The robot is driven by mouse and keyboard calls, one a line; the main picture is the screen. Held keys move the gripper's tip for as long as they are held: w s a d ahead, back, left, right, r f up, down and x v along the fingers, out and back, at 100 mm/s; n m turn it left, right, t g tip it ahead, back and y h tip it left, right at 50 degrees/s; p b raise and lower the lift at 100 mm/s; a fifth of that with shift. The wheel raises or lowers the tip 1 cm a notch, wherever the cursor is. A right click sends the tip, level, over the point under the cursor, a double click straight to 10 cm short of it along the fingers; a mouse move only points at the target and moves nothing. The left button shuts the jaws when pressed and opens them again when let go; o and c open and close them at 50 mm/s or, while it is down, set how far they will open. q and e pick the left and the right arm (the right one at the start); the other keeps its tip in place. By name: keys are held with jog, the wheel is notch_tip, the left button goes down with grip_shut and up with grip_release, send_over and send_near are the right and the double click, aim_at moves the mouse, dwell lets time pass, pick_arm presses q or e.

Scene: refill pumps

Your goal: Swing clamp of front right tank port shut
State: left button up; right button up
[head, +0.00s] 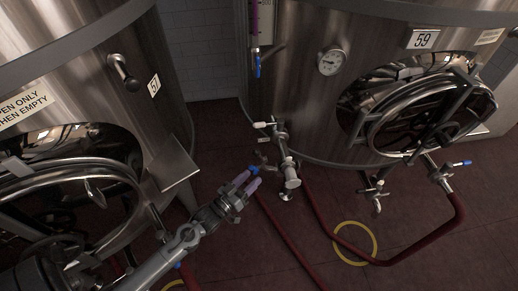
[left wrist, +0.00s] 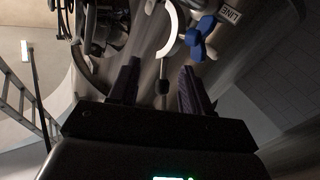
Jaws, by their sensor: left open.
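The tank marked 59 (head: 292,85) stands at the right in the head view, with a port and valve assembly (head: 285,165) low on its left front. I cannot clearly pick out the clamp there. My left gripper (head: 248,181) is open, its purple fingers just left of this assembly, close to a blue handle (head: 254,170). In the left wrist view, a thin rod with a dark knob (left wrist: 162,88) shows between the two open fingers (left wrist: 156,84). Beyond are a pale curved band (left wrist: 168,32) and a blue handle (left wrist: 200,38). Contact cannot be told. My right gripper is out of view.
The tank marked 57 (head: 165,130) stands close on the left. Two more valve fittings (head: 375,190) (head: 440,175) stick out under the right tank's round hatch (head: 425,112). Red hoses (head: 385,262) lie on the floor near a yellow ring (head: 339,233). A ladder (left wrist: 22,105) shows in the left wrist view.

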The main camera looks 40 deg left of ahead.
aim_at(263, 161)
pick_arm(q)
jog(key=w+a+r+t+h+b, duration=0.1)
jog(key=w+a+r+t, duration=0.1)
jog(key=w+r, duration=0.4)
jog(key=w+t, duration=0.1)
jog(key=w, duration=0.2)
jog(key=shift+w+a+r+t, duration=0.15)
jog(key=shift+w+a+t, duration=0.1)
jog(key=shift+t, duration=0.15)
jog(key=shift+s, duration=0.1)
grip_shut()
dwell(0.4)
